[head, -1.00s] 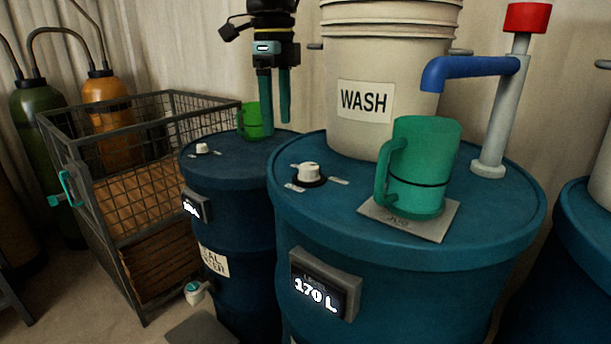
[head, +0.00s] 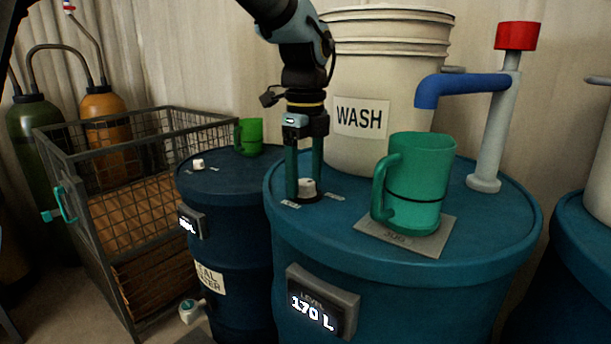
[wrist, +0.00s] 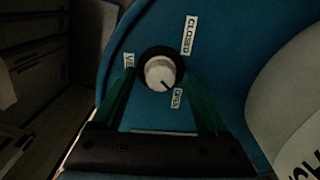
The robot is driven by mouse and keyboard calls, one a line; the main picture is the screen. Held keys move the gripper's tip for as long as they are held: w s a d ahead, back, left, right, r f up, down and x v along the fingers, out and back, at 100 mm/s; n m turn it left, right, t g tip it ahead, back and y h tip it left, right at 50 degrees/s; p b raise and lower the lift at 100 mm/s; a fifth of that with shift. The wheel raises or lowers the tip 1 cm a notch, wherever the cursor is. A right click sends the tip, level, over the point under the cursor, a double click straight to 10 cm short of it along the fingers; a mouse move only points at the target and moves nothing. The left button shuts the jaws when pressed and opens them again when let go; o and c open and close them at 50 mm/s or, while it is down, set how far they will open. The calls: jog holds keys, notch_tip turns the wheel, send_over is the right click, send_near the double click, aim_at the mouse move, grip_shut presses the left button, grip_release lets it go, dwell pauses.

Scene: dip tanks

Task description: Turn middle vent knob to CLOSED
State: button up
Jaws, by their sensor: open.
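The white vent knob (head: 307,187) stands on the lid of the middle blue drum (head: 400,268), behind the LEVEL display reading 170 L. In the wrist view the knob (wrist: 160,72) sits on a dark round base, and its dark pointer line aims at the lower right, toward the OPEN label (wrist: 177,98). The CLOSED label (wrist: 190,35) is at the upper right, and a VENT label (wrist: 128,62) is at the left. My gripper (head: 305,190) points down over the knob with its green fingers apart, one on either side. I cannot tell whether they touch it.
A green mug (head: 413,185) stands on a grey pad (head: 436,247) right of the knob. The WASH bucket (head: 385,90) is behind, with a blue-spouted pipe (head: 465,84) to its right. A smaller drum (head: 225,190) with another knob (head: 198,164) and green cup (head: 249,136) is left.

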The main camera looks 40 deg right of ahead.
jog(key=shift+f, duration=0.1)
jog(key=shift+c, duration=0.4)
grip_shut()
